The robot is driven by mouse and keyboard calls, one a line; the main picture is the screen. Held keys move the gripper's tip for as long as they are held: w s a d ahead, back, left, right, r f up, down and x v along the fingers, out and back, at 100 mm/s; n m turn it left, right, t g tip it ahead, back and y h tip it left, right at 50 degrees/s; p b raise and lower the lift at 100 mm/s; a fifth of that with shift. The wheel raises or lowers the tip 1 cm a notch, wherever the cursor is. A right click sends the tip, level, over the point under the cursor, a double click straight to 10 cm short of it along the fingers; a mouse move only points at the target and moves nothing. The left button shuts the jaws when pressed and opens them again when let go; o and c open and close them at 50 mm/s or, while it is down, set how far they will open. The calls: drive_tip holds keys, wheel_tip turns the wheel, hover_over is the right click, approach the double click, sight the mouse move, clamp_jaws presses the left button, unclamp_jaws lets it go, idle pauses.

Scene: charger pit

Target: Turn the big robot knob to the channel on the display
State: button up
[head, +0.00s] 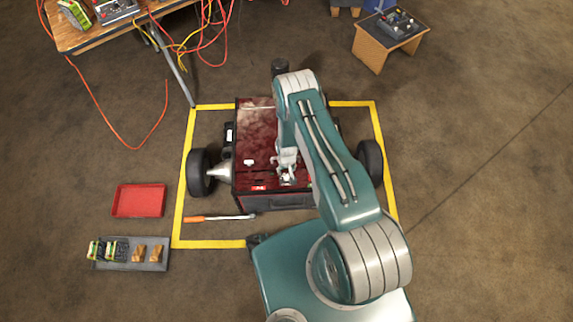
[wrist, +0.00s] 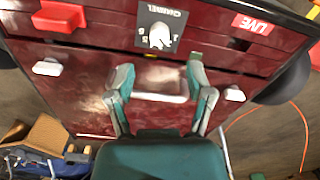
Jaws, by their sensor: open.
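The big robot (head: 255,125) is a dark red box with black wheels, standing inside a yellow floor outline. In the wrist view its red top (wrist: 75,95) carries a dark panel marked CHANNEL with small digits around a pale knob (wrist: 160,36). The digits are too small to read surely. My gripper (head: 286,178) is over the robot's near part; in the wrist view its two teal fingers (wrist: 158,68) are apart and empty, below the knob in the picture and not around it. The knob is not discernible in the head view. No channel readout is legible.
A red LIVE label (wrist: 252,25), a red block (wrist: 58,16) and white handles (wrist: 46,68) lie around the panel. An orange-handled tool (head: 215,218), a red tray (head: 140,200) and a grey tray (head: 103,264) are left. A control box (head: 393,24) stands on a stool. Right floor is clear.

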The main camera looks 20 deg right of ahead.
drive_tip(key=shift+r, duration=2.35)
drive_tip(key=w+r+t, duration=0.1)
drive_tip(key=w+r, duration=0.2)
drive_tip(key=r, duration=0.6)
drive_tip(key=w+r, duration=0.4)
drive_tip(key=r, duration=0.5)
wheel_tip(320, 180, up, 30)
drive_tip(key=t, duration=0.2)
hover_over(287, 177)
drive_tip(key=w, duration=0.2)
drive_tip(key=s+r+t, duration=0.1)
drive_tip(key=s+r, duration=0.6)
drive_tip(key=s, duration=0.4)
drive_tip(key=s+r+t, duration=0.1)
drive_tip(key=s+r, duration=0.6)
drive_tip(key=s, duration=0.5)
drive_tip(key=shift+a+r+t, duration=0.2)
drive_tip(key=shift+r+t, duration=0.1)
drive_tip(key=shift+r, duration=0.05)
